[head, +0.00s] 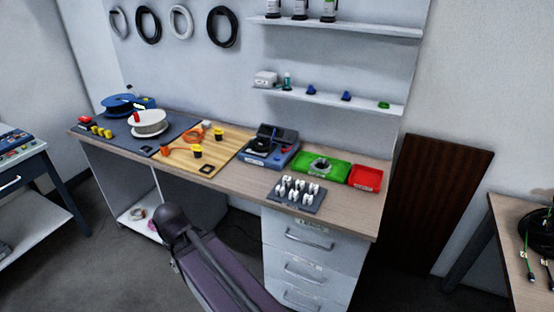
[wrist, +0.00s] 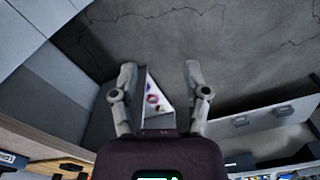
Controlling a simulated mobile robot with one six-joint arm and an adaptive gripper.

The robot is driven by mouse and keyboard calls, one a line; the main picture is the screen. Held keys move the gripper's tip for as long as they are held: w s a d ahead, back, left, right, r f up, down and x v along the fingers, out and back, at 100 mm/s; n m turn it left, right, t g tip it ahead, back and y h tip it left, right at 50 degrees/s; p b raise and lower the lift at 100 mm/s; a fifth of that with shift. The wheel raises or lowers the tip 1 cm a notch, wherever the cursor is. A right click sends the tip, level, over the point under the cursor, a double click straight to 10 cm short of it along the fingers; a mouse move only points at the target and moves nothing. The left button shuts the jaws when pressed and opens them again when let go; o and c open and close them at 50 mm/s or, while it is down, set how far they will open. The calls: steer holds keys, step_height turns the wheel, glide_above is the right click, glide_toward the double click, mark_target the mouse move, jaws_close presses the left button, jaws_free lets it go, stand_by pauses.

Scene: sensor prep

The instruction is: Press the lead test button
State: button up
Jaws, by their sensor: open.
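My gripper (wrist: 160,72) is open and empty in the wrist view, its two fingers wide apart over the floor and the bench's lower part. In the head view my arm reaches up in front of the bench, and its fingers cannot be made out. A blue-grey device with a black top (head: 268,146) stands on the bench (head: 343,213). Small dark square pads lie at the front of the grey mat (head: 146,150) and of the yellow mat (head: 206,169). I cannot tell which of these, if any, is the lead test button.
A white spool (head: 149,121) and a blue spool (head: 117,104) stand at the bench's left. Green (head: 338,175) and red trays (head: 365,178) and a dark rack of white pieces (head: 299,193) are at the right. Drawers (head: 307,241) are below. Open floor lies left of my arm.

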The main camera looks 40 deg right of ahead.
jaws_close()
stand_by(1.1)
